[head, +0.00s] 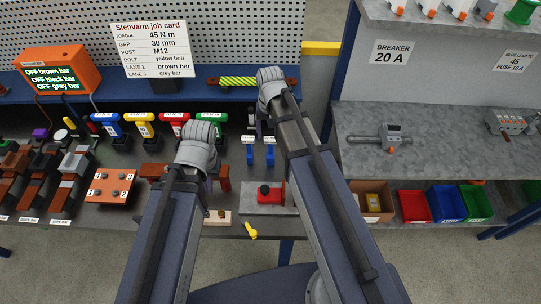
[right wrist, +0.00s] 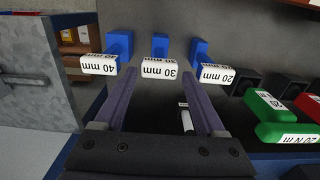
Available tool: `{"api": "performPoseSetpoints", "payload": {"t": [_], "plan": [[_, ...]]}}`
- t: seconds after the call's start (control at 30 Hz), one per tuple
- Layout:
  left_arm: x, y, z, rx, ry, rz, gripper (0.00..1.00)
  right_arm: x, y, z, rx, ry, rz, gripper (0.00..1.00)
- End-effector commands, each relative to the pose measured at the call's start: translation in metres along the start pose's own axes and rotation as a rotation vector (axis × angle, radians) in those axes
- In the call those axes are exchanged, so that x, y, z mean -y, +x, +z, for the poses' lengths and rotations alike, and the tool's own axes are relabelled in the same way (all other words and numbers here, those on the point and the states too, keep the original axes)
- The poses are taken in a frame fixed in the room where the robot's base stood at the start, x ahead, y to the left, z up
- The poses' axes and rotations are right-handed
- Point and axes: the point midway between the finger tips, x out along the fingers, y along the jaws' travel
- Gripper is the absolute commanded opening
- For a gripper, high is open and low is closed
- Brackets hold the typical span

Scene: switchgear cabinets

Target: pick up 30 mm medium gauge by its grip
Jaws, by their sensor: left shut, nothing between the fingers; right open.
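The 30 mm medium gauge (right wrist: 160,68) is the middle one of three blue gauges with white labelled fronts in the right wrist view, where its label reads upside down. My right gripper (right wrist: 162,84) is open, one finger to each side of this gauge's label; I cannot tell how far the fingers are from it. The 40 mm gauge (right wrist: 100,64) is to its left and the 20 mm gauge (right wrist: 215,74) to its right. In the head view two blue gauges show beside my right arm. My left gripper (head: 196,155) is shut and empty, its fingers mostly hidden by its wrist.
Green (right wrist: 283,118) and red handled tools stand close to the 20 mm gauge. A job card (head: 150,48) stands at the back. A red button box (head: 268,193) and a yellow piece (head: 250,231) are near the front edge. Bins (head: 413,206) are at the right.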

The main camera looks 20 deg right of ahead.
Motion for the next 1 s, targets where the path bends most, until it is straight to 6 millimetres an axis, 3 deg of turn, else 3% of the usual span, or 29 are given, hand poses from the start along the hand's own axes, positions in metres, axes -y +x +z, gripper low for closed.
{"api": "performPoseSetpoints", "payload": {"t": [0.27,0.7,1.0], "plan": [[-0.001,0.007,0.000,0.000,0.001,0.000,0.00,0.000,0.007,0.001,0.000,0.000,0.000,0.72],[-0.005,0.054,-0.003,0.000,0.001,-0.001,0.00,-0.002,0.054,0.006,0.000,0.000,0.000,0.72],[-0.005,0.054,-0.003,0.000,0.001,-0.001,0.00,-0.002,0.054,0.006,0.000,0.000,0.000,0.72]]}}
